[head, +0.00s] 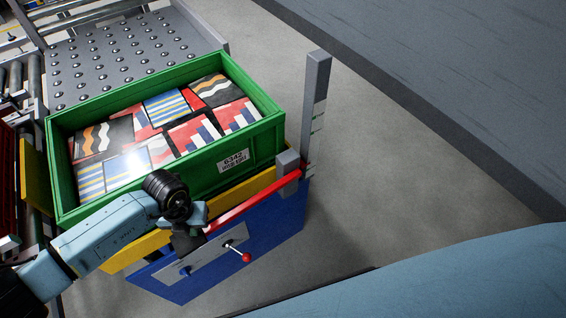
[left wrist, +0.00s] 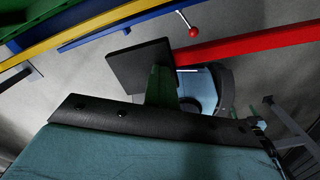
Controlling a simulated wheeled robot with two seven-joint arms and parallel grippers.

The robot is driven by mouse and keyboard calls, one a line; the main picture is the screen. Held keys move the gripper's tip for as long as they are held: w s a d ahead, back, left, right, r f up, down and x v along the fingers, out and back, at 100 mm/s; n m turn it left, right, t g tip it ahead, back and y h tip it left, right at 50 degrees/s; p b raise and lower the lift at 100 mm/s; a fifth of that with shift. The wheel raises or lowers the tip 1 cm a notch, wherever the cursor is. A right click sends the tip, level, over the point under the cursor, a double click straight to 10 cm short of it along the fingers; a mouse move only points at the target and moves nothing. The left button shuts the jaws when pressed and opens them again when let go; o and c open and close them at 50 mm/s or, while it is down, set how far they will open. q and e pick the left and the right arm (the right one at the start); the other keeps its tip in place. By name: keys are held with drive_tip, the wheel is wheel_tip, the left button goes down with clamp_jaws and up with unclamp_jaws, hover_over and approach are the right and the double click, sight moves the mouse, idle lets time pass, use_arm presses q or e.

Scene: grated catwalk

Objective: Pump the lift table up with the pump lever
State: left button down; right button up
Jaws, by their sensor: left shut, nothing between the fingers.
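The lift table has a yellow top (head: 135,251) and a blue lower body (head: 278,228). The red pump lever (head: 250,199) runs along its near side, from a grey block at the upright post down toward my left gripper. My left gripper (head: 190,238) is shut and empty at the lever's lower left end. In the left wrist view the red lever (left wrist: 255,45) comes in from the right and ends beside the black finger pad (left wrist: 140,68). I cannot tell whether they touch. My right gripper is not in view.
A green crate (head: 265,100) of patterned boxes rides on the table. A small red-knobbed handle (head: 246,257) sticks out below the lever. A grey post (head: 313,105) stands at the table's right end. A ball-transfer plate (head: 130,50) lies behind. Floor at right is clear.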

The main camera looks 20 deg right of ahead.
use_arm(q)
wheel_tip(320, 180, up, 5)
drive_tip(key=p, duration=0.4)
drive_tip(key=shift+a+r, duration=0.1)
wheel_tip(320, 180, up, 11)
drive_tip(key=p, duration=0.9)
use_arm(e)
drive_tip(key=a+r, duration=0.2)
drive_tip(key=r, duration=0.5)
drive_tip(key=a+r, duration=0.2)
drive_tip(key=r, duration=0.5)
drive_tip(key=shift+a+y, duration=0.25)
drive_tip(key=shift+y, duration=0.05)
use_arm(q)
drive_tip(key=shift+f, duration=0.2)
